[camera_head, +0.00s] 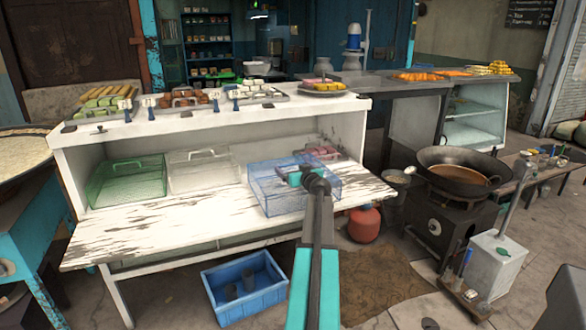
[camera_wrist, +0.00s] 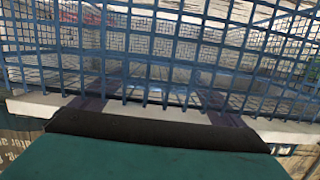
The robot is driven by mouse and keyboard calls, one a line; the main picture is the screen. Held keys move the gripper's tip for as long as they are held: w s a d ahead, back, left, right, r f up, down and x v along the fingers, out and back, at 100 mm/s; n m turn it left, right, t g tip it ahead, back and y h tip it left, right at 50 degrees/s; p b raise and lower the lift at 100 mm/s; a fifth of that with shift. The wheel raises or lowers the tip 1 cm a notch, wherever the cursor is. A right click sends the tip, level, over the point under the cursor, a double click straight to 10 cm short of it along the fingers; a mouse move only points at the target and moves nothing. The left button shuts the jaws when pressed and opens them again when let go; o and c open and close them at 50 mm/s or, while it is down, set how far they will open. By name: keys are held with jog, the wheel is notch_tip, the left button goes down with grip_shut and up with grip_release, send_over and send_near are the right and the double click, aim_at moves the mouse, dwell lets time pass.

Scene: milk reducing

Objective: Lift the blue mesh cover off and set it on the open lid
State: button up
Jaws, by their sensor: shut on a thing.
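The blue mesh cover (camera_head: 265,192) is a box of blue wire mesh at the right end of the white cabinet. My gripper (camera_head: 298,178) is shut on it at its upper side. The cover is over the right part of the open lid (camera_head: 150,222), a worn white board; I cannot tell whether it touches the board. In the wrist view the blue mesh (camera_wrist: 190,50) fills the upper picture, close in front of my gripper (camera_wrist: 150,100). Its handle is hidden by my gripper. Pink sweets (camera_head: 318,152) show behind the cover in the cabinet.
A green mesh cover (camera_head: 125,182) and a white mesh cover (camera_head: 202,172) stand in the cabinet to the left. The left and middle of the lid are bare. A blue crate (camera_head: 245,290) sits on the ground below. A wok (camera_head: 460,172) on a stove stands at right.

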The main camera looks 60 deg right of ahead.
jog(key=shift+f+b, duration=0.8)
jog(key=shift+f, duration=0.05)
jog(key=shift+f+b, duration=0.2)
jog(key=shift+b, duration=0.6)
dwell(0.8)
jog(key=o, duration=1.3)
jog(key=shift+c, duration=0.2)
jog(key=shift+s+a, duration=0.1)
jog(key=shift+s, duration=0.05)
jog(key=b+v, duration=0.1)
jog(key=v, duration=1.2)
jog(key=shift+a, duration=0.15)
jog(key=shift+s, duration=0.2)
